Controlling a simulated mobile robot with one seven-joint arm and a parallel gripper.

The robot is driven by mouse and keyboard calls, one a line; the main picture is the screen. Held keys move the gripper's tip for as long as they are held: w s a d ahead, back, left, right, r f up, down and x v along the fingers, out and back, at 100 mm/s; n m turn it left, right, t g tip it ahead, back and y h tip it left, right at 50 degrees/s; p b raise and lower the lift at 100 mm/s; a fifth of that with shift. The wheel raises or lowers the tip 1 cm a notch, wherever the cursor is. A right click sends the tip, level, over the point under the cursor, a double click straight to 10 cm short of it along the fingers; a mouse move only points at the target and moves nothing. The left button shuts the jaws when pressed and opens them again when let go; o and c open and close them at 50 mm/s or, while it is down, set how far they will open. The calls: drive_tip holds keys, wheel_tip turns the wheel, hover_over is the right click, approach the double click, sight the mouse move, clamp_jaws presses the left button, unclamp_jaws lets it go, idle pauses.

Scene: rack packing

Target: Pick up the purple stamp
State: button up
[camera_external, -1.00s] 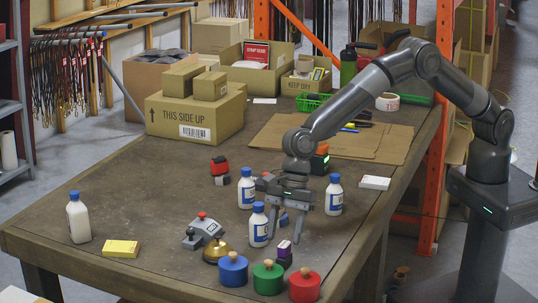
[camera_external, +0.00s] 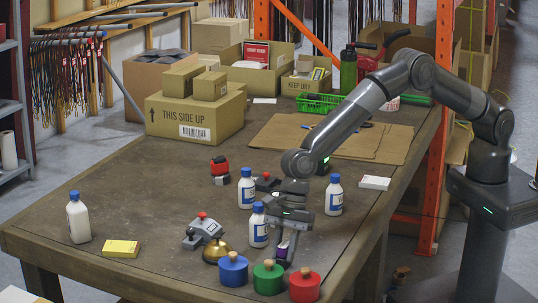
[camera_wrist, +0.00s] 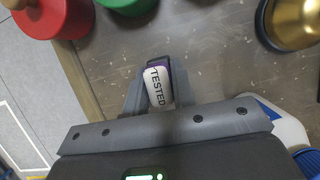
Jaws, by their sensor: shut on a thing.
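The purple stamp (camera_wrist: 158,86) has a white top marked "TESTED" and sits between my two fingers in the wrist view. In the external view the stamp (camera_external: 282,248) is mostly hidden by the fingers, with a bit of purple showing. My gripper (camera_external: 285,256) points down and is shut on the stamp, low at the table, behind the green and red round containers. I cannot tell whether the stamp is touching the table.
Blue (camera_external: 233,269), green (camera_external: 268,279) and red (camera_external: 305,287) round containers with wooden knobs stand in front. A brass bell (camera_external: 216,251) and a white bottle with a blue cap (camera_external: 259,228) stand close on the left. The table's right edge is near.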

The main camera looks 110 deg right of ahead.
clamp_jaws()
